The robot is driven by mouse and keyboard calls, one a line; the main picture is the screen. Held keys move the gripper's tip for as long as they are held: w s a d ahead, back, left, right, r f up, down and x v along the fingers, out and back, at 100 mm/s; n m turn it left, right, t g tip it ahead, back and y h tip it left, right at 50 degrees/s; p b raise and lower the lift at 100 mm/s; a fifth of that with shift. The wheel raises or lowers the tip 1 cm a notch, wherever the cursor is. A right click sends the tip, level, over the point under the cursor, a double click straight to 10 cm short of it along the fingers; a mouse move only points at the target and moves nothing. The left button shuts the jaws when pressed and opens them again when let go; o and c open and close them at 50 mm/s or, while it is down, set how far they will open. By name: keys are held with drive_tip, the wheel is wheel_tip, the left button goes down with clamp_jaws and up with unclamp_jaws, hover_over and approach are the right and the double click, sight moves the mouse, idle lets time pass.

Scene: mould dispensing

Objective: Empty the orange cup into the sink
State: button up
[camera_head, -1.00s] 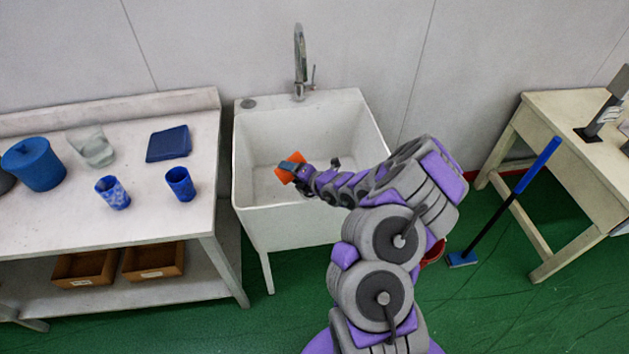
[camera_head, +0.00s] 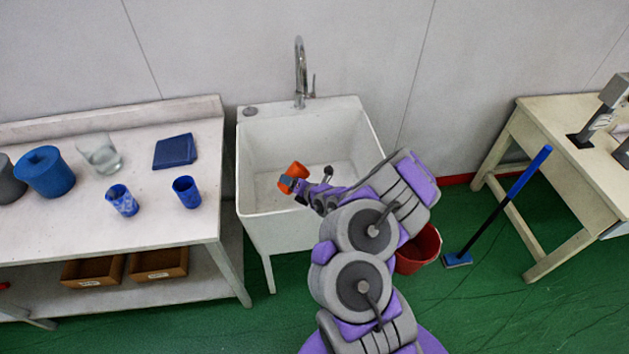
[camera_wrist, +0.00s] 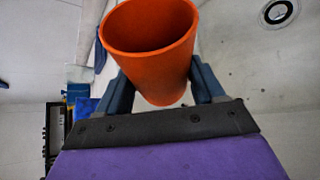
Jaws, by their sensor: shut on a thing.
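The orange cup (camera_head: 296,170) is held by my gripper (camera_head: 288,183) over the white sink (camera_head: 250,225). In the wrist view the orange cup (camera_wrist: 150,65) sits between the two blue fingers of my gripper (camera_wrist: 160,85), shut on its sides. The cup's open rim faces up in that picture, and its visible inside is dark orange; I see no contents in it. In the head view the cup looks tilted, and my gripper covers part of it. The sink's round drain (camera_wrist: 280,11) shows at the upper right of the wrist view.
A tap (camera_head: 301,72) stands at the sink's back edge. A white table (camera_head: 80,225) to the left bears blue cups (camera_head: 187,192), a glass beaker (camera_head: 100,153) and a blue pot (camera_head: 45,172). A red bucket (camera_head: 418,250) is on the floor right of the sink.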

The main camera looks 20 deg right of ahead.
sight(286, 187)
drive_tip(key=p, duration=0.2)
drive_tip(key=shift+d+f+n+h+p, duration=0.1)
drive_tip(key=shift+f+n+h+p, duration=0.05)
drive_tip(key=shift+n+h+p, duration=0.15)
drive_tip(key=shift+p, duration=0.85)
drive_tip(key=shift+n+h+p, duration=0.3)
drive_tip(key=shift+p, duration=0.15)
drive_tip(key=shift+r+p, duration=0.25)
drive_tip(key=shift+p, duration=0.6)
drive_tip(key=p, duration=0.1)
drive_tip(key=a+n+h+p, duration=0.1)
drive_tip(key=p, duration=0.1)
drive_tip(key=shift+a+r, duration=0.2)
drive_tip(key=shift+r, duration=0.1)
drive_tip(key=shift+s+a+r+n+h+p, duration=0.15)
drive_tip(key=shift+a+n+h+p, duration=0.5)
drive_tip(key=shift+p, duration=0.5)
drive_tip(key=shift+a+f+n+t+h, duration=0.3)
drive_tip(key=shift+f+n+h, duration=0.2)
drive_tip(key=shift+n, duration=0.15)
drive_tip(key=shift+a+r+n+h, duration=0.35)
drive_tip(key=shift+a+n+h, duration=0.05)
drive_tip(key=shift+n+h, duration=0.3)
